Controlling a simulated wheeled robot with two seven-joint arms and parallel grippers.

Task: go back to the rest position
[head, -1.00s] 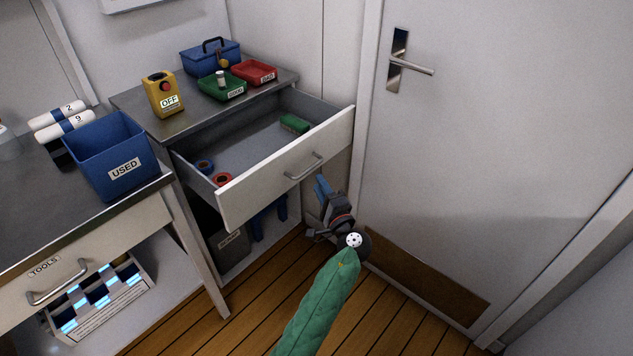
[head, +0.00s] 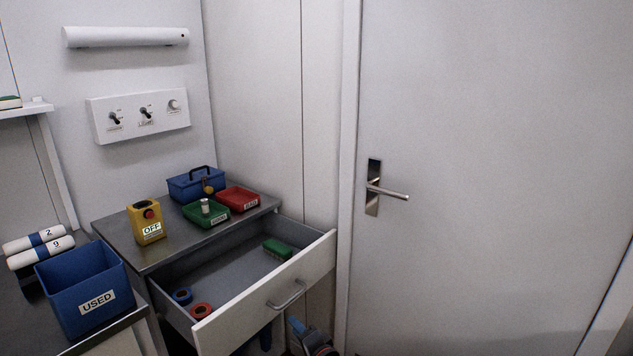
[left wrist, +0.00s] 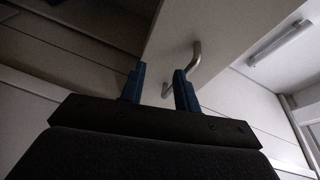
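My left gripper (head: 294,322) shows at the bottom edge of the head view, just below the handle (head: 287,296) of the pulled-out drawer (head: 265,297). Only its blue fingers and part of the wrist show there. In the left wrist view its two blue fingers (left wrist: 160,72) stand apart with nothing held between them. The drawer handle (left wrist: 196,62) appears beyond the fingers and looks clear of them. My right gripper is in neither view.
The open drawer holds a green block (head: 277,249), a blue ring (head: 182,296) and a red ring (head: 201,311). A blue USED bin (head: 84,290) stands on the left bench. A closed door (head: 490,180) fills the right side.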

